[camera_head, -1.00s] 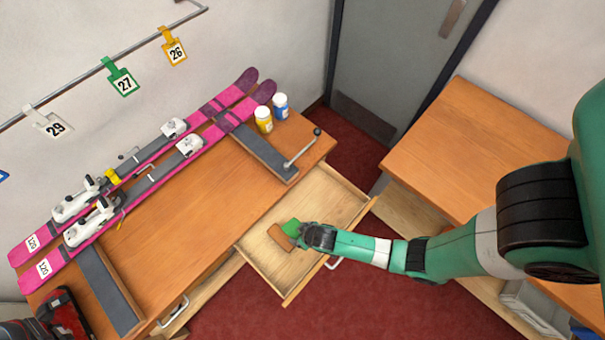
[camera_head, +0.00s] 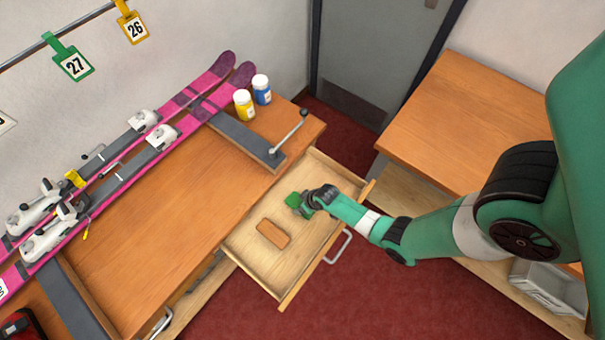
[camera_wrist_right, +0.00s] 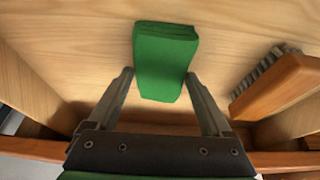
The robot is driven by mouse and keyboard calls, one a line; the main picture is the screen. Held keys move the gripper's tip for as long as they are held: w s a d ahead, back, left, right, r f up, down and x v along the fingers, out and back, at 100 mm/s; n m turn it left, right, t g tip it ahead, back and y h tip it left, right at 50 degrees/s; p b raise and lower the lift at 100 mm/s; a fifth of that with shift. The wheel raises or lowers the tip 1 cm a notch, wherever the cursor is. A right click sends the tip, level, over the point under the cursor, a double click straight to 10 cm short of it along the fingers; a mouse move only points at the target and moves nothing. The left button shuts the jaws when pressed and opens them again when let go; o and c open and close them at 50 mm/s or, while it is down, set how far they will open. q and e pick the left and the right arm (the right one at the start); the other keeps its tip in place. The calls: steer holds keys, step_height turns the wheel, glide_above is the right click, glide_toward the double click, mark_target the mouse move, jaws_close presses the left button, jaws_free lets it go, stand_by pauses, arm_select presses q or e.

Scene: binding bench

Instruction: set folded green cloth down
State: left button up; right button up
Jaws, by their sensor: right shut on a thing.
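The folded green cloth (camera_head: 293,199) is a small thick pad over the open wooden drawer (camera_head: 262,279), towards its far end. It also shows in the right wrist view (camera_wrist_right: 165,62), between the two fingers. My right gripper (camera_head: 304,204) is shut on the cloth; its fingers (camera_wrist_right: 160,82) press its two sides. The drawer floor lies just beyond the cloth; I cannot tell whether the cloth touches it. My left gripper is in neither current view.
A wooden-backed brush (camera_head: 272,234) lies in the drawer, apart from the cloth, with bristles visible in the wrist view (camera_wrist_right: 277,85). Bare drawer floor surrounds them. Pink skis (camera_head: 190,112), a yellow bottle (camera_head: 244,104) and a blue bottle (camera_head: 261,91) are on the bench.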

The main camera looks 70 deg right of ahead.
steer(key=shift+f, duration=0.1)
steer(key=o, duration=1)
steer(key=p+v, duration=0.9)
steer(key=v, duration=0.3)
